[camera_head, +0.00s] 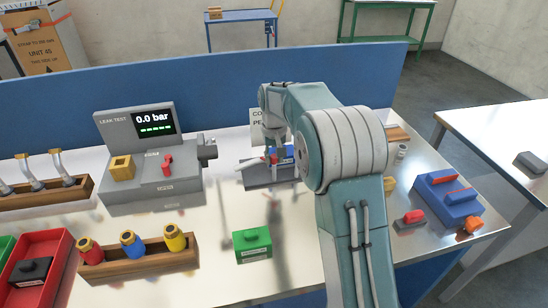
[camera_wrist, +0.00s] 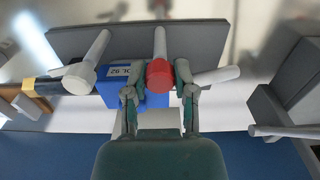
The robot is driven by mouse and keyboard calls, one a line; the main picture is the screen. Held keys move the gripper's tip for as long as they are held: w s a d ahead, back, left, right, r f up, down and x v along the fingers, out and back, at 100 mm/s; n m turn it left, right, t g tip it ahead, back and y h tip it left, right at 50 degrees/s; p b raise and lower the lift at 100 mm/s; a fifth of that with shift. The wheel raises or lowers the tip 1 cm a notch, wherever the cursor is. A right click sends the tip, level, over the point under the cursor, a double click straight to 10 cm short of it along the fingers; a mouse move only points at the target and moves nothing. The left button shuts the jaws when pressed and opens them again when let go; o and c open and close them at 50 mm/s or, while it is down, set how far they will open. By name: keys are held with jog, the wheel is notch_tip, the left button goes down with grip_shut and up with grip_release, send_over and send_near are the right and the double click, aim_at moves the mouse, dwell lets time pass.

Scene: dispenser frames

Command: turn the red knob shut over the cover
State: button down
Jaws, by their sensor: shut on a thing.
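The red knob (camera_wrist: 160,73) sits at the end of a white rod in the wrist view, over a blue block with a white label reading "DL 02" (camera_wrist: 120,72), which may be the cover. My gripper (camera_wrist: 160,93) has one finger on each side of the knob and is shut on it. The left finger overlaps the blue block. In the head view my gripper (camera_head: 272,143) reaches down to the grey fixture (camera_head: 258,179) behind the bench's middle. Where the fingers touch the knob is partly hidden.
A white knob on a rod (camera_wrist: 78,79) stands left of the red knob. Another white rod (camera_wrist: 215,75) lies close to my right finger. The leak tester (camera_head: 135,140) stands left of the fixture, and a green block (camera_head: 252,243) sits in front. A blue panel (camera_head: 215,85) runs behind.

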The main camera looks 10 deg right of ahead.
aim_at(273, 156)
jog(key=m, duration=0.4)
jog(key=shift+f+m, duration=0.2)
jog(key=shift+m, duration=0.1)
jog(key=shift+s+a+m, duration=0.1)
jog(key=shift+m, duration=1.8)
jog(key=shift+c, duration=2.2)
grip_release()
jog(key=shift+a, duration=0.1)
jog(key=shift+r, duration=0.1)
notch_tip(273, 156, up, 12)
